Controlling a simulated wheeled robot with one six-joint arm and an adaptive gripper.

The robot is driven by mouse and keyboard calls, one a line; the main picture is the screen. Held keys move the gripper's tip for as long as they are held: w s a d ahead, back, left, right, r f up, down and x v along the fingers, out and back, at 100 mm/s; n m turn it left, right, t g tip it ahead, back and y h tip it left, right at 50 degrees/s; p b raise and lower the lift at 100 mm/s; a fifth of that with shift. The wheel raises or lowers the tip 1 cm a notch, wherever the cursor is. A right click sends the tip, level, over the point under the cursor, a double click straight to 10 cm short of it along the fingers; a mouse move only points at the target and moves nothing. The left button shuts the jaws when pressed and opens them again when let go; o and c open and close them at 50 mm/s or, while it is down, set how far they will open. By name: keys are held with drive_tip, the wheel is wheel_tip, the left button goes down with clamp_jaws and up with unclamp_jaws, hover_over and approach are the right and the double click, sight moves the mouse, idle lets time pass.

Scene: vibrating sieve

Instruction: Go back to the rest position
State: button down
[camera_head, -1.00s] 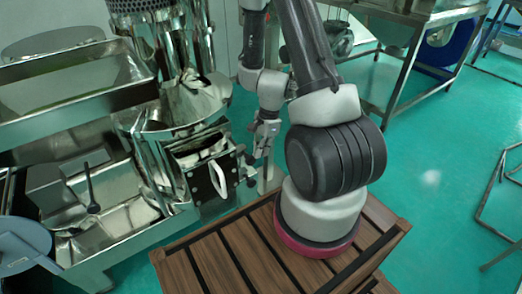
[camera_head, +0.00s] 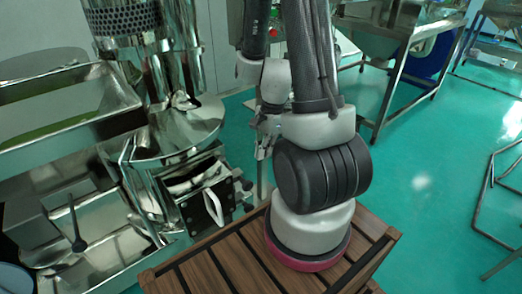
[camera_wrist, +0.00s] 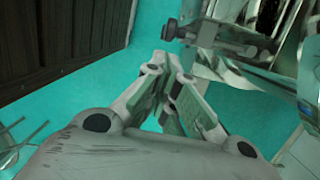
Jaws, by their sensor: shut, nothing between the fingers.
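My gripper (camera_head: 262,142) hangs in the head view between the sieve machine and my arm's base, partly hidden behind my arm. In the wrist view my gripper (camera_wrist: 168,80) has its fingers drawn together, with nothing between them. The shiny metal vibrating sieve (camera_head: 170,135) stands left of my gripper. Its front box has a white handle (camera_head: 214,206). My gripper is apart from this box, above and to its right. Part of the metal machine also shows at the upper right of the wrist view (camera_wrist: 228,72).
A slatted wooden top (camera_head: 225,262) lies under my arm's base. A metal table frame (camera_head: 405,75) stands at the back right, with a blue round thing (camera_head: 432,58) behind it. A thin metal frame (camera_head: 483,195) is at the right edge. Green floor (camera_head: 420,150) lies clear between them.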

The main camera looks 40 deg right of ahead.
idle(0.3)
drive_tip(key=s+a+r+n+t, duration=0.1)
drive_tip(key=s+r+n, duration=0.1)
drive_tip(key=r+n, duration=0.4)
drive_tip(key=s+a+r+n+t+h, duration=0.1)
drive_tip(key=r+n, duration=0.5)
drive_tip(key=r, duration=0.6)
drive_tip(key=s+a+r+n+t+h, duration=0.1)
drive_tip(key=s+r+n+t, duration=0.1)
drive_tip(key=s+r+n, duration=0.3)
wheel_tip(320, 180, up, 4)
drive_tip(key=shift+s+r+n, duration=0.1)
drive_tip(key=shift+s+n, duration=0.15)
drive_tip(key=shift+n, duration=0.45)
